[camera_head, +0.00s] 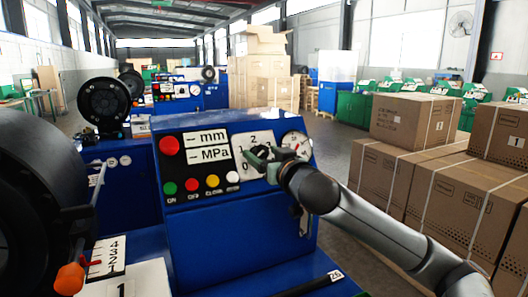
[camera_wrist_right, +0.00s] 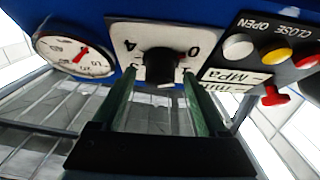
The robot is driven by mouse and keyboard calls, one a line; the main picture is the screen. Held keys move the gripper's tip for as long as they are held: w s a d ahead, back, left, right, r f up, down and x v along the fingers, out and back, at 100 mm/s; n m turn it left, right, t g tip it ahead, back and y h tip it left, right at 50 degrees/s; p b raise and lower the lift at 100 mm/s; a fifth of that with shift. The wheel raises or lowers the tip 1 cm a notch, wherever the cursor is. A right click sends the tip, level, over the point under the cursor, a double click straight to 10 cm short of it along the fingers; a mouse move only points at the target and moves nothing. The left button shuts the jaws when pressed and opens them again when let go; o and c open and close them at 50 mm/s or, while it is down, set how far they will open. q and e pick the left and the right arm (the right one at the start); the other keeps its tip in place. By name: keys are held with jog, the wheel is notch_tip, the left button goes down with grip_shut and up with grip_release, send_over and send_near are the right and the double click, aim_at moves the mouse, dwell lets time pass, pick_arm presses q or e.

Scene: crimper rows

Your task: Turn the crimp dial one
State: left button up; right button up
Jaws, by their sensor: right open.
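The crimp dial is a black knob (camera_wrist_right: 160,66) on a white plate (camera_head: 241,146) with numbers around it, on the sloped blue control panel. In the right wrist view the white plate (camera_wrist_right: 128,33) shows upside down. My right gripper (camera_head: 262,160) is at the dial in the head view and covers most of the knob. In the right wrist view the green fingers of this gripper (camera_wrist_right: 158,80) are apart, one on each side of the knob, with gaps visible. Whether the fingertips touch the knob, I cannot tell. The number the knob points at is unclear. My left gripper is out of view.
A round gauge (camera_head: 296,145) sits right beside the dial. A red button (camera_head: 169,145) and a row of coloured buttons (camera_head: 191,185) are to its left. Stacked cardboard boxes (camera_head: 405,160) stand to the right, across a strip of open floor. A dark round machine head (camera_head: 30,190) fills the left.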

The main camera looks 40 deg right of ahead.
grip_shut()
dwell(0.7)
